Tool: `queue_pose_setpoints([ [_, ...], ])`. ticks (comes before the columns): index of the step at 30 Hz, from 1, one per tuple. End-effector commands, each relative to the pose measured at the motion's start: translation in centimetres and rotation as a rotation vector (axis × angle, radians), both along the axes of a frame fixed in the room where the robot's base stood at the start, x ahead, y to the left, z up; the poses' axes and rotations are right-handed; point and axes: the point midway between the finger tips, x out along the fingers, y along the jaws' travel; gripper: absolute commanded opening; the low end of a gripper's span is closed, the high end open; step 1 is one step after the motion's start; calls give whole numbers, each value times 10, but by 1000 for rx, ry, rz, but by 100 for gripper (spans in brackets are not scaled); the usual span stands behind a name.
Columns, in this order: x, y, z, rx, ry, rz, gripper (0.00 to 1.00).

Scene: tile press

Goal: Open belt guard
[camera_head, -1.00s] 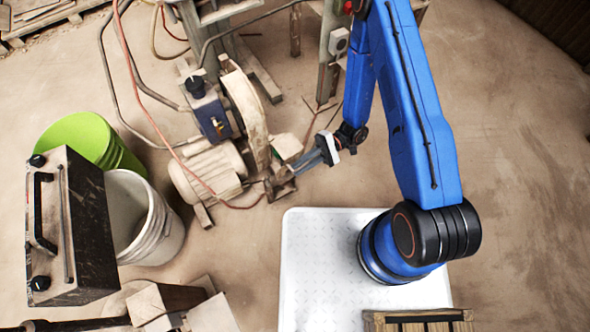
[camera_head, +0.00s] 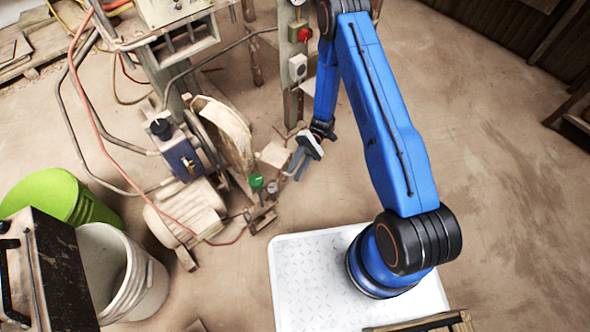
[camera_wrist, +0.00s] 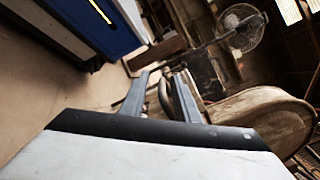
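The belt guard (camera_head: 225,135) is a worn beige rounded cover on the machine, left of my gripper in the head view. In the wrist view, a dusty rounded cover that looks like the guard (camera_wrist: 265,108) fills the lower right. My gripper (camera_head: 294,171) is right of the guard, apart from it, with empty fingers in the head view. In the wrist view my gripper (camera_wrist: 163,76) has its two fingers spread. A dark curved bar (camera_wrist: 185,98) shows between or behind them; I cannot tell its distance. Whether the guard is latched cannot be seen.
A motor (camera_head: 187,212) and blue box (camera_head: 183,158) stand left of the guard. A green knob (camera_head: 257,182) is between guard and gripper. Hoses cross the left. A post with a red button (camera_head: 304,35) rises behind. A white bucket (camera_head: 122,275) stands front left. The right floor is clear.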

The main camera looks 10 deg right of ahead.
Motion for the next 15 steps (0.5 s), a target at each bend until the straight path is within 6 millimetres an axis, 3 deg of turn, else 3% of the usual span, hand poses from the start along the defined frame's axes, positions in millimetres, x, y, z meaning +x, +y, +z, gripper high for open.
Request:
queue_pose_setpoints([
  [15,1,1,2,3,-1,-2,27],
])
